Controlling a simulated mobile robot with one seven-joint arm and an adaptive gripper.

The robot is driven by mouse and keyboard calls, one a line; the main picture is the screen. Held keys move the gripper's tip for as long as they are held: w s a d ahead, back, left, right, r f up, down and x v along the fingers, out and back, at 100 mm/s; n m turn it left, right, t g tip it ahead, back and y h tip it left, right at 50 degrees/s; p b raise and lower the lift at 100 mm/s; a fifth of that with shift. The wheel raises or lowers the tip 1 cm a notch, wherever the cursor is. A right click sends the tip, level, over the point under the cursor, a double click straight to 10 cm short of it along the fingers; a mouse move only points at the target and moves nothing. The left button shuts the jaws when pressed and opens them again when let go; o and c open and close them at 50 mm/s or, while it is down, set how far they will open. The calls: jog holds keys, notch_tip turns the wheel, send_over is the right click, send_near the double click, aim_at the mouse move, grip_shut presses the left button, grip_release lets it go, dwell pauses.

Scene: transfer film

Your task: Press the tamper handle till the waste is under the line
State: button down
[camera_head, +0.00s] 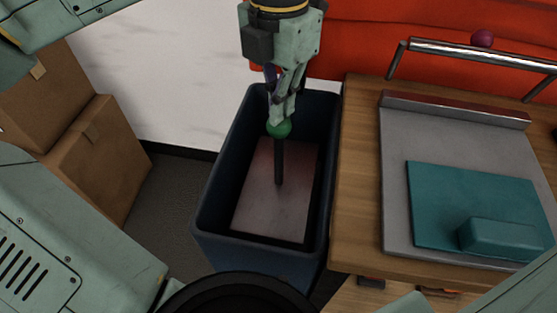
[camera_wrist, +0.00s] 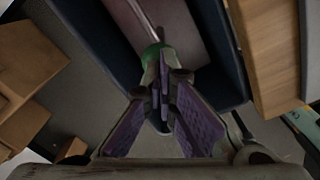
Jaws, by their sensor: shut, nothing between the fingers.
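A dark blue bin (camera_head: 213,193) stands on the floor left of a wooden bench. Inside it lies a flat, pinkish-grey tamper plate (camera_head: 268,215), and a dark rod (camera_head: 279,165) rises from it to a green ball handle (camera_head: 279,129). My gripper (camera_head: 281,118) points down over the bin, its shut fingertips at the top of the green ball, seemingly touching it. In the wrist view the purple-padded fingers (camera_wrist: 160,75) are together, with the green ball (camera_wrist: 152,53) just beyond them. The waste and the line are not visible; the plate covers the bin's inside.
A wooden bench (camera_head: 355,190) stands close on the right, with a grey board (camera_head: 395,160), a teal sheet (camera_head: 440,195) and a metal rail (camera_head: 480,52). Cardboard boxes (camera_head: 98,160) are stacked at the left. Grey floor (camera_head: 172,205) is open between boxes and bin.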

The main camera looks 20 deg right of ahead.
jog(key=shift+f, duration=0.4)
notch_tip(320, 180, up, 14)
jog(key=p, duration=1.1)
dwell(0.5)
